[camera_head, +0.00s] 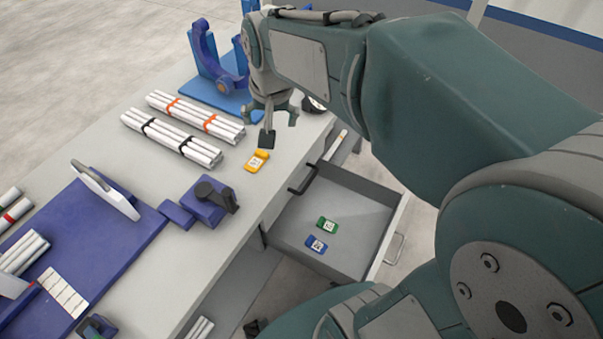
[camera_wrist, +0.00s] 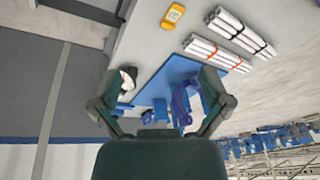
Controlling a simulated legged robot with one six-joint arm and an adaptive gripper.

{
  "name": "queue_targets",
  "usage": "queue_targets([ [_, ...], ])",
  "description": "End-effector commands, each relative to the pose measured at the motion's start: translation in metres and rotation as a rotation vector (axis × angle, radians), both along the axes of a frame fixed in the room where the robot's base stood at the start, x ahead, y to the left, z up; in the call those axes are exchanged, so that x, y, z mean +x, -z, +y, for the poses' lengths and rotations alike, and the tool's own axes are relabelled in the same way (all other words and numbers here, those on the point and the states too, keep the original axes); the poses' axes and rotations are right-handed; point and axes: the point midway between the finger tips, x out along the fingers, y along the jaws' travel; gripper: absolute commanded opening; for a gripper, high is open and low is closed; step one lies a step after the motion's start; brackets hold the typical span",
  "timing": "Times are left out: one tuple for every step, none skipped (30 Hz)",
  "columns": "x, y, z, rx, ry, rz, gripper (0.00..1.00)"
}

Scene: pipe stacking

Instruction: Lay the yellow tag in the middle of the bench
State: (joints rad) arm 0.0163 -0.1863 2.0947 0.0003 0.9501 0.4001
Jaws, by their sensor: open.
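The yellow tag (camera_head: 257,161) lies flat on the grey bench (camera_head: 105,135), near the bench edge beside the open drawer. It carries a white label with a dark code. My gripper (camera_head: 270,125) is above the bench, just behind the tag in the head view, with nothing between its fingers. In the wrist view the yellow tag (camera_wrist: 172,16) lies near the top edge, well beyond my gripper (camera_wrist: 160,95), whose two fingers are spread apart. Whether a finger touches the bench cannot be told.
An open drawer (camera_head: 345,195) holds a green tag (camera_head: 327,225) and a blue tag (camera_head: 316,244). Bundled white pipes (camera_head: 172,137) lie left of the yellow tag. A blue stand (camera_head: 207,60) is behind, a blue clamp block (camera_head: 207,203) in front.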

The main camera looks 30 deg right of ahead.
Motion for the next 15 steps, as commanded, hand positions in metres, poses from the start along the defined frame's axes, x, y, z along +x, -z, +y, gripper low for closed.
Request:
queue_targets([
  [-0.014, -0.005, 0.001, -0.009, -0.031, -0.022, 0.97],
  [-0.022, -0.007, 0.001, -0.015, -0.051, -0.033, 0.97],
  [-0.032, -0.009, 0.002, -0.025, -0.078, -0.047, 0.97],
  [-0.04, -0.011, 0.002, -0.031, -0.098, -0.057, 0.97],
  [-0.048, -0.012, 0.002, -0.038, -0.117, -0.068, 0.97],
  [-0.058, -0.012, 0.003, -0.048, -0.145, -0.081, 0.97],
  [-0.066, -0.013, 0.003, -0.055, -0.165, -0.091, 0.97],
  [-0.073, -0.013, 0.004, -0.062, -0.183, -0.102, 0.97],
  [-0.083, -0.013, 0.004, -0.072, -0.21, -0.115, 0.97],
  [-0.09, -0.012, 0.004, -0.081, -0.23, -0.125, 0.97],
  [-0.098, -0.011, 0.005, -0.089, -0.249, -0.136, 0.97],
  [-0.107, -0.01, 0.005, -0.1, -0.274, -0.149, 0.97],
  [-0.113, -0.009, 0.005, -0.108, -0.292, -0.159, 0.97],
  [-0.119, -0.008, 0.005, -0.116, -0.309, -0.167, 0.97],
  [-0.126, -0.006, 0.005, -0.125, -0.329, -0.179, 0.97],
])
